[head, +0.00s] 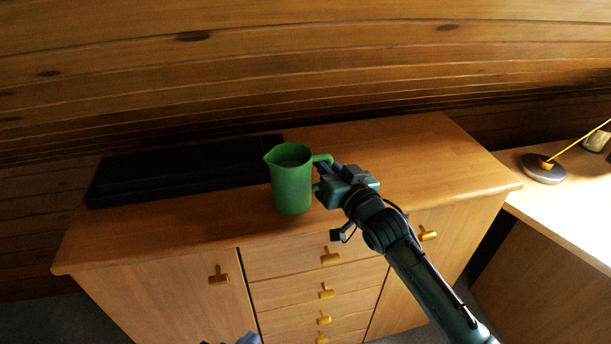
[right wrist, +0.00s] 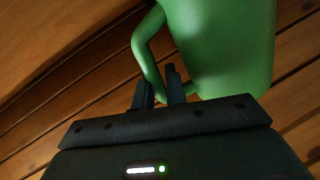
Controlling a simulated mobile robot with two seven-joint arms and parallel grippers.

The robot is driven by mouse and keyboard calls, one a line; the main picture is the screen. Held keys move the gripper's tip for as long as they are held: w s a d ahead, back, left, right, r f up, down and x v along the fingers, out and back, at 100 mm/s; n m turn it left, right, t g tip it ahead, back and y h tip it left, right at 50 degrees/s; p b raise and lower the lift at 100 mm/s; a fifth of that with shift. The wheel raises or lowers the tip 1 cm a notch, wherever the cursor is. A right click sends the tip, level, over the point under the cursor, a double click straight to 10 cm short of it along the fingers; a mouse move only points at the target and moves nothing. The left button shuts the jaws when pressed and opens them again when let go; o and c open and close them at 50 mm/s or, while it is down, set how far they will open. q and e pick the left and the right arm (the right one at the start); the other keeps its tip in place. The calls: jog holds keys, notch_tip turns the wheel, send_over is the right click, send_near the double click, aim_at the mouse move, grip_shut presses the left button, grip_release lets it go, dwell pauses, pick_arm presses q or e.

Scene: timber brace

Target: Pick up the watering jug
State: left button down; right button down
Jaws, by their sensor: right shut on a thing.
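The green watering jug (head: 292,188) is upright over the front part of the wooden cabinet top, its spout to the left and its handle to the right. I cannot tell whether its base touches the wood. My right gripper (head: 322,183) is at the jug's right side, shut on the handle. In the right wrist view, the fingers (right wrist: 161,90) are at the lower end of the handle, and the green jug body (right wrist: 225,45) fills the upper right. Only a small bluish tip of my left gripper (head: 248,339) shows at the bottom edge; its fingers are not clear.
A long black case (head: 180,172) lies behind and left of the jug on the cabinet (head: 430,150). The cabinet top is clear to the right. A desk (head: 575,210) at the right holds a lamp-like round base (head: 543,172). A plank wall rises behind.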

notch_tip(320, 180, up, 10)
jog(key=shift+r, duration=0.1)
dwell(0.4)
